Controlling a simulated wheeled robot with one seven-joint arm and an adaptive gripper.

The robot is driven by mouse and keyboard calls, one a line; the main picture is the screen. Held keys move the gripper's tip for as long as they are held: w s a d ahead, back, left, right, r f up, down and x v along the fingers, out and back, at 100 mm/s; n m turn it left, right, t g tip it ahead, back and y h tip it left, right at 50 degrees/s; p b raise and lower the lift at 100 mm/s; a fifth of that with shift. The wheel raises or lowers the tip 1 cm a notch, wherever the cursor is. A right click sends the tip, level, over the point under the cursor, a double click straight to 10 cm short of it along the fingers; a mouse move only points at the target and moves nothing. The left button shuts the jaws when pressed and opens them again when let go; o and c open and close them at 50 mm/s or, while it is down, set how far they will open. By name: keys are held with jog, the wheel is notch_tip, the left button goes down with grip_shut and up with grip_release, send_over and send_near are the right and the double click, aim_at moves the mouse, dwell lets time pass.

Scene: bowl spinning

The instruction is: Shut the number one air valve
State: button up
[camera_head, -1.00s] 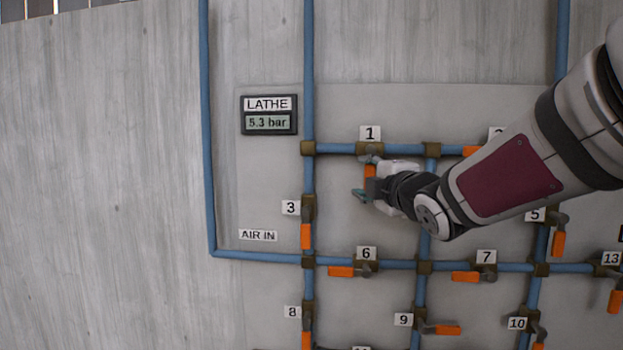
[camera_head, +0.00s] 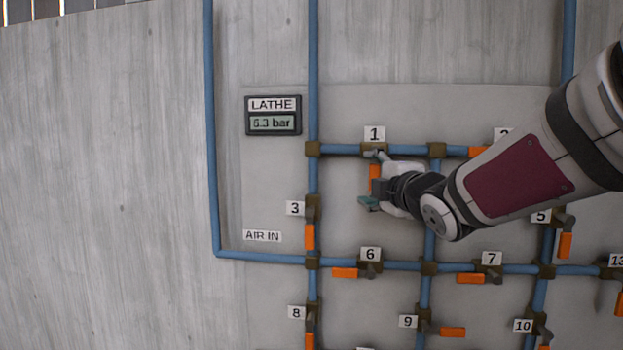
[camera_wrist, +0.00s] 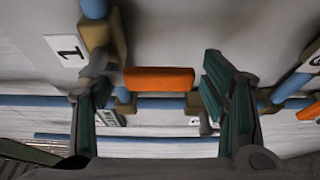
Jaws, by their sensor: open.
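The number one valve (camera_head: 374,148) sits on the top horizontal blue pipe under its label "1". Its orange handle (camera_head: 375,172) hangs straight down, across the pipe, partly hidden by my gripper. My gripper (camera_head: 368,198) is at the handle's lower end in the head view. In the wrist view the orange handle (camera_wrist: 160,79) lies sideways in front of my open gripper (camera_wrist: 158,112), between the two green-padded fingers. The valve body (camera_wrist: 100,42) and label "1" (camera_wrist: 67,50) show at upper left there. I cannot tell whether a finger touches the handle.
A gauge marked LATHE (camera_head: 273,115) reads about 6.3 bar. Valve 3 (camera_head: 312,208) is below left, valve 6 (camera_head: 368,268) is below, and valve 2 is mostly hidden behind my arm. The grey wall at left is free.

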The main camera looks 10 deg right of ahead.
jog(key=s, duration=1.2)
jog(key=shift+d, duration=0.45)
jog(key=s+d+f+m+g+h, duration=0.2)
jog(key=s+f+m+g+h, duration=0.2)
jog(key=s+f+m+g, duration=0.6)
jog(key=s+a+f+m+g+y, duration=0.2)
jog(key=s+a+f+m, duration=0.4)
jog(key=s, duration=0.8)
notch_tip(320, 180, down, 4)
jog(key=m+g, duration=0.1)
jog(key=m, duration=0.2)
jog(key=shift+s+f+g+p, duration=0.15)
jog(key=shift+f+g+p, duration=0.15)
jog(key=shift+g, duration=0.1)
jog(key=shift+r, duration=0.1)
